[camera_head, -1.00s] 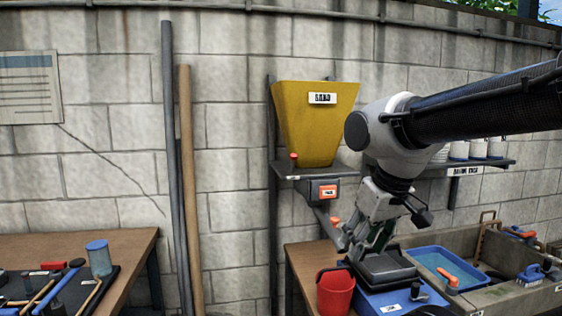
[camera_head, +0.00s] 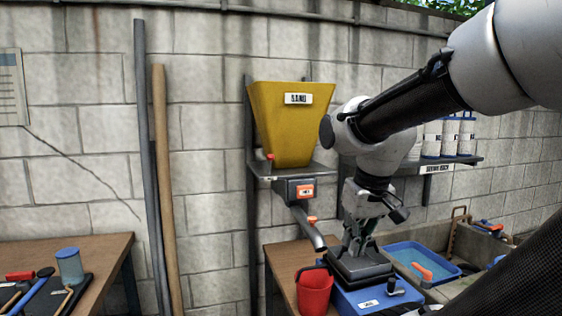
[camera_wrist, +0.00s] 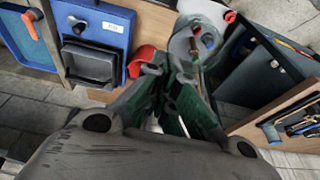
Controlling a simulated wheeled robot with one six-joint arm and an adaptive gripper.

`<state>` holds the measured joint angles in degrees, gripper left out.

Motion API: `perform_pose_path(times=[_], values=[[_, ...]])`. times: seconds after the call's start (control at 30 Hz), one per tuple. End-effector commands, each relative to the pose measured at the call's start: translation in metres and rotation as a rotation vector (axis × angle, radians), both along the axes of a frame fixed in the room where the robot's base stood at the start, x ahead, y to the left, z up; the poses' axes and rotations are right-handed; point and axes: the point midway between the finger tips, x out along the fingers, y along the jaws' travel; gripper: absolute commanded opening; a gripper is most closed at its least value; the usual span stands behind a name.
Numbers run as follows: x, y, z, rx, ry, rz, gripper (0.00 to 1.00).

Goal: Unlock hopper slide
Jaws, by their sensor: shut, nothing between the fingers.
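The yellow sand hopper (camera_head: 292,130) stands on a wall bracket, with a small red knob (camera_head: 270,157) at its lower left. Below it is a dark slide housing (camera_head: 284,190) with an orange label (camera_head: 304,191). A grey spout (camera_head: 308,230) slopes down to the right from the housing, with an orange-red knob (camera_head: 312,220) on it. My gripper (camera_head: 355,255) is shut and empty. It points down, to the right of the spout and apart from it in the picture. Its fingers fill the middle of the wrist view (camera_wrist: 180,85). The slide's lock state is too small to tell.
A red bucket (camera_head: 314,292) stands below the spout. Beside it is a blue unit (camera_head: 372,298) with a dark tray (camera_head: 358,266). A blue basin (camera_head: 420,258) lies farther right.

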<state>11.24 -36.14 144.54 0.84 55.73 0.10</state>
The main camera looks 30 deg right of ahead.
Motion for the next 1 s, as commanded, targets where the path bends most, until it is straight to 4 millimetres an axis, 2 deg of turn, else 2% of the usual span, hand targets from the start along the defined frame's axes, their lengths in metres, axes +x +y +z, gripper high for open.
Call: perform_pose_path(times=[0.03,0.17,0.27,0.37,0.4,0.5,0.6,0.7,0.8,1.0], values=[[0.007,-0.011,-0.001,0.037,0.022,-0.083,0.0],[0.039,-0.032,0.0,0.228,0.018,-0.372,0.0],[0.076,-0.051,0.006,0.434,-0.021,-0.669,0.0],[0.126,-0.076,0.019,0.698,-0.079,-1.006,0.0],[0.148,-0.088,0.029,0.821,-0.103,-1.14,0.0],[0.2,-0.106,0.06,1.121,-0.138,-1.399,0.0],[0.24,-0.103,0.103,1.384,-0.127,-1.543,0.0],[0.256,-0.097,0.128,1.551,-0.081,-1.639,0.0],[0.258,-0.094,0.131,1.615,-0.028,-1.709,0.0],[0.258,-0.093,0.131,1.631,-0.001,-1.749,0.0]])
